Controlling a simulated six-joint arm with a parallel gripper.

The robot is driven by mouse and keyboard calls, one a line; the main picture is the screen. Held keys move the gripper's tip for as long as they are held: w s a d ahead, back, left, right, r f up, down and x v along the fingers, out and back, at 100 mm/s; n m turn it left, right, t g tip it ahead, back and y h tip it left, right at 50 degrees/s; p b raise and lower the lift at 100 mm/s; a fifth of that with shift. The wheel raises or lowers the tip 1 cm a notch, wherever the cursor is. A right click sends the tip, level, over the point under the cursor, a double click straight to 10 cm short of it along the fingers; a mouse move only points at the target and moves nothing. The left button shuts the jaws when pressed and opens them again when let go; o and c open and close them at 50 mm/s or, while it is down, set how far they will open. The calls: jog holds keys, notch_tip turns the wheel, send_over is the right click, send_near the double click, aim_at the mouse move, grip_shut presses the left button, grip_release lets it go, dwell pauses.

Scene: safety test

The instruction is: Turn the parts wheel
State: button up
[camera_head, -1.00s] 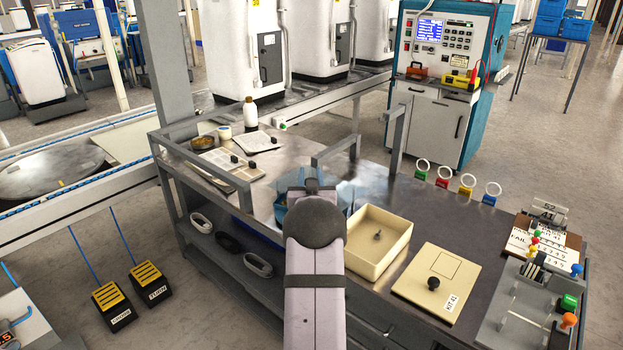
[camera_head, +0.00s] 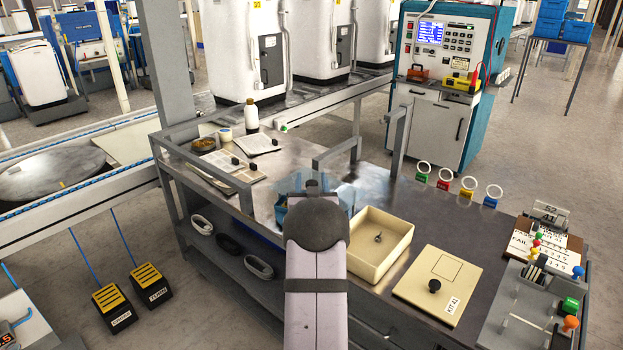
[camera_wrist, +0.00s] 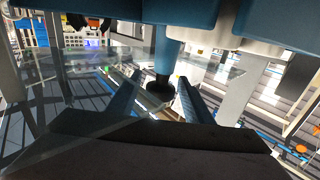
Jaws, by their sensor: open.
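My gripper (camera_wrist: 158,88) is open. In the wrist view its two long fingers reach away from a dark base, on either side of a blue post with a black end (camera_wrist: 162,60); I cannot tell whether they touch it. In the head view my own arm hides the gripper. Blue parts (camera_head: 280,212) show beside the arm on the bench; I cannot tell whether they belong to the parts wheel. A round grey turntable (camera_head: 40,172) with a small yellow mark lies flat at the far left, well away from my arm.
An open beige box (camera_head: 352,262) and a beige lidded kit (camera_head: 440,288) with a black knob sit right of my arm. A low metal rail (camera_head: 335,150) stands behind. Pedals (camera_head: 150,284) are on the floor at left. A lever panel (camera_head: 528,315) is at right.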

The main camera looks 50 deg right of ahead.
jog(key=shift+v, duration=2.65)
